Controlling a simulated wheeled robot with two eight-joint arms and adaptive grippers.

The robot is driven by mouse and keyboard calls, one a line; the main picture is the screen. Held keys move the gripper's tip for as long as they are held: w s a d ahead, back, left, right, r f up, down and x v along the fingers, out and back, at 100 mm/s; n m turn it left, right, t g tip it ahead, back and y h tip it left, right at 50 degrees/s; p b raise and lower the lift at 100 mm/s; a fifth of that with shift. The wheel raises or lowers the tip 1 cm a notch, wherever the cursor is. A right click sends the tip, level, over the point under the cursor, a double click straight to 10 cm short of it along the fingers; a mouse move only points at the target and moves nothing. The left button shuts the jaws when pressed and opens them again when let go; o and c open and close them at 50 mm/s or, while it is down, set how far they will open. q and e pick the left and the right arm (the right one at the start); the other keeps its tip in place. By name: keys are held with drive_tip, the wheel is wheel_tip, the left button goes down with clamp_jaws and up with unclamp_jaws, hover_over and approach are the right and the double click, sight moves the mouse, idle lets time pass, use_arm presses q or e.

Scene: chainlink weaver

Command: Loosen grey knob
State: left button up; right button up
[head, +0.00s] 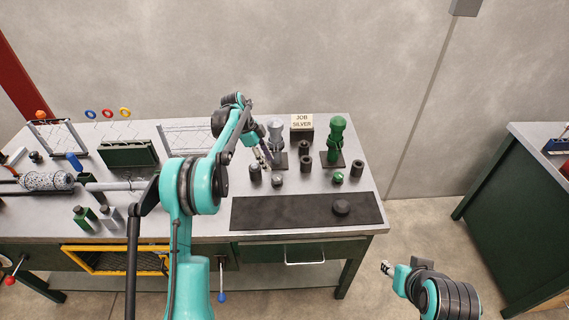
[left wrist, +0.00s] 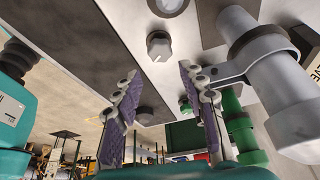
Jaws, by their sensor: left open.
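The grey knob (head: 278,180) sits on the bench top in front of the silver-grey fixture (head: 275,135). In the left wrist view the grey knob (left wrist: 158,46) shows a light pointer mark and lies beyond the gap between my fingertips. My left gripper (head: 264,158) is open, with two purple-padded fingers apart and nothing between them. It is just behind the knob and beside the fixture, not visibly touching the knob. My right gripper (head: 387,268) is low at the right, off the bench, and too small to read.
A green fixture (head: 336,140) with a green knob (head: 338,178) stands to the right, near dark cylinders (head: 357,168). A "JOB SILVER" sign (head: 302,122) is behind. Wire racks and tools fill the left side.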

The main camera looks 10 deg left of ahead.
sight(277, 176)
use_arm(q)
drive_tip(key=b+x, duration=0.2)
drive_tip(key=x, duration=0.6)
drive_tip(key=shift+w, duration=0.1)
drive_tip(key=c, duration=0.8)
